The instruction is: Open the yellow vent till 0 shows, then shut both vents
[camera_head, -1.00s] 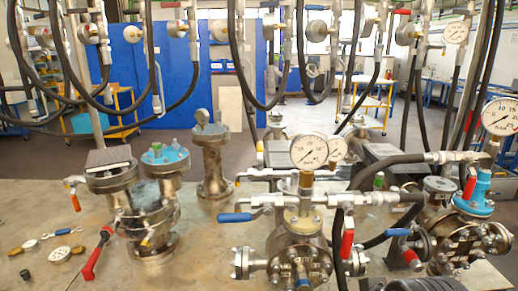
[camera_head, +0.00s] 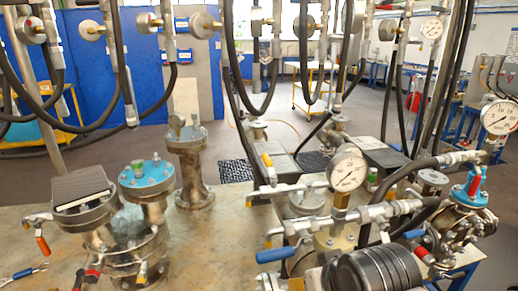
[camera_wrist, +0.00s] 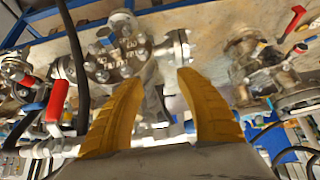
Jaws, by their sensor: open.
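In the head view a round white gauge (camera_head: 347,168) stands above the front vessel's pipework; its needle is too small to read. A yellow-orange lever (camera_head: 266,160) sits on a valve left of this gauge, and a smaller yellow handle (camera_head: 142,271) is on the left vessel. I cannot tell which one is the yellow vent. A blue lever (camera_head: 276,254) is on the lower pipe. In the wrist view my gripper (camera_wrist: 158,78) is open, its two yellow fingers apart with nothing held. A bolted flanged vessel (camera_wrist: 125,50) lies beyond the fingertips.
Hanging black hoses (camera_head: 240,55) cross the upper head view. The left vessel has a blue flanged top (camera_head: 146,174). Another gauge (camera_head: 498,117) stands at the right. In the wrist view red handles show at left (camera_wrist: 58,100) and right (camera_wrist: 292,20). Bare table (camera_head: 220,235) lies between the vessels.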

